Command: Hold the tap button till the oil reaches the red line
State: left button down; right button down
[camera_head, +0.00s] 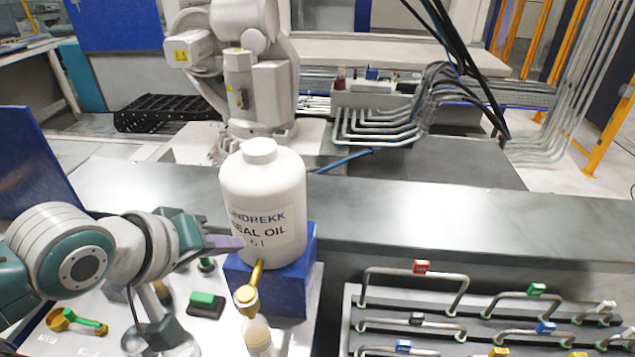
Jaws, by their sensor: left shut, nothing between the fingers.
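A white bottle (262,190) labelled as seal oil stands upright on a blue block (290,287). A brass tap (254,276) sticks out in front of the block, with a round brass end (246,298). A small pale cup (258,338) stands below the tap; no red line or oil level can be made out on it. My left gripper (228,242) is shut and empty, its pale purple fingertips at the left of the bottle's lower part, above and left of the tap. Whether it touches the bottle, I cannot tell. My right gripper is out of view.
A green block on a black base (205,304) and a green-and-brass valve (75,321) lie on the white table. A rack of bent pipes with coloured tags (440,322) fills the lower right. A grey ledge (430,205) runs behind.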

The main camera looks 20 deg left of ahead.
pick_arm(q)
jog(key=shift+f, duration=0.1)
jog(key=b, duration=0.8)
send_over(242, 300)
notch_tip(242, 300, down, 7)
jog(key=shift+f, duration=0.15)
jog(key=shift+f+b, duration=0.35)
jog(key=shift+f, duration=0.35)
dwell(0.9)
jog(key=shift+f, duration=0.4)
jog(key=shift+f+b, duration=0.45)
dwell(0.5)
jog(key=shift+r, duration=0.15)
dwell(1.4)
jog(key=shift+r+p, duration=0.75)
jog(key=shift+p, duration=0.3)
